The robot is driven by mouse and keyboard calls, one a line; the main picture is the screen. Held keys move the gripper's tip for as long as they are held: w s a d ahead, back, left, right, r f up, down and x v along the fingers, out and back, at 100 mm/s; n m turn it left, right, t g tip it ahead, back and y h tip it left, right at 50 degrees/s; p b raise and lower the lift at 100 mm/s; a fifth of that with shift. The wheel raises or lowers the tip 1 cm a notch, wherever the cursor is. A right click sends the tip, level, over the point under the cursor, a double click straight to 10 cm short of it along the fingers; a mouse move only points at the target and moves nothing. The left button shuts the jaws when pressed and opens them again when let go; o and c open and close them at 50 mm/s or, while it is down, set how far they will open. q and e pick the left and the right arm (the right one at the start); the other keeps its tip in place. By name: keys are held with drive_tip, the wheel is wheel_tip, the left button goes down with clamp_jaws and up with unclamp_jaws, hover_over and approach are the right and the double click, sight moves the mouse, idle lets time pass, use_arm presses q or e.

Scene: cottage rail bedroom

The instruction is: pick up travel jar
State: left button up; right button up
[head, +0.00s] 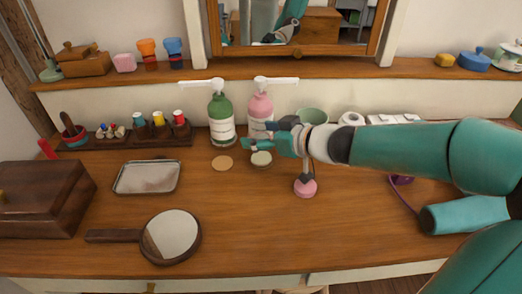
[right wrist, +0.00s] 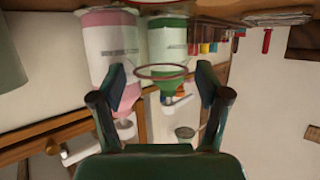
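A small low round jar (head: 261,158) with a pale top, which looks like the travel jar, stands on the wooden desk in front of the pink pump bottle. My right gripper (head: 258,136) is just behind and above it in the head view, its fingers apart. In the right wrist view the two fingertips (right wrist: 160,74) are spread, with a thin brown ring outlined between them; I cannot tell what it belongs to. No grip on the jar shows. My left gripper is not in view.
The green pump bottle (head: 221,118) and pink pump bottle (head: 261,108) stand close behind. A cork disc (head: 222,163) lies left of the jar, a pink round item (head: 305,188) to its front right. A hand mirror (head: 172,234) and metal tray (head: 147,177) lie left.

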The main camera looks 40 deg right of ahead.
drive_tip(key=c, duration=1.3)
